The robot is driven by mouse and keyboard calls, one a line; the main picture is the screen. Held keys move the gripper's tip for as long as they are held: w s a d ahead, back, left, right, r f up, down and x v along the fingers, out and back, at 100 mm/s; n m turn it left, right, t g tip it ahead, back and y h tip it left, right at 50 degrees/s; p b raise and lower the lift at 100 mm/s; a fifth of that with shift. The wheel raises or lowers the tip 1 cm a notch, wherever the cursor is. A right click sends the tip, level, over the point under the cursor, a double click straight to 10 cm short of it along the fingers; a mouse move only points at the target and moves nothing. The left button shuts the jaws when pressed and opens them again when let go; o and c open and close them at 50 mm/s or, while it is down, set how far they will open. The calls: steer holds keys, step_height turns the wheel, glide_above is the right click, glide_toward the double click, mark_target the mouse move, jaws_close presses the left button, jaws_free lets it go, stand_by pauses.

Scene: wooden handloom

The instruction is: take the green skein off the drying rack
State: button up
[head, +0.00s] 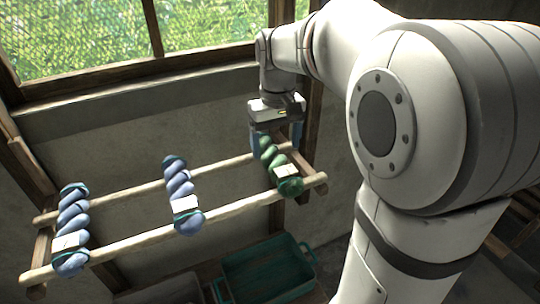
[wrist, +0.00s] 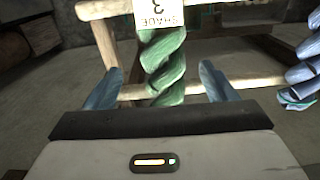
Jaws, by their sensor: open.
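The green skein (head: 287,184) is a twisted hank lying across the two rails of the wooden drying rack (head: 231,209), near its right end. A white label sits on it. In the wrist view the green skein (wrist: 164,68) shows between the two blue fingers, and its label reads "SHADE 3", upside down. My gripper (head: 275,137) is over the skein's far end in the head view. In the wrist view my gripper (wrist: 158,88) is open, one finger on each side of the skein, with gaps on both sides. The skein's far end in the head view is partly hidden by my gripper.
Two blue skeins with white labels lie on the same rack, one in the middle (head: 180,190) and one at the left (head: 73,222). A green crate (head: 268,268) stands below the rack. A window (head: 215,30) and wall are behind. Gaps separate the skeins.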

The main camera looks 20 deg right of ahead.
mark_target(274, 154)
steer(key=shift+w+a+f+p, duration=0.1)
steer(key=shift+f+p, duration=0.05)
steer(key=shift+f, duration=0.95)
steer(key=shift+a+f+p, duration=0.1)
steer(key=shift+f+p, duration=0.05)
steer(key=shift+f, duration=0.95)
steer(key=c, duration=1.1)
steer(key=shift+c, duration=0.2)
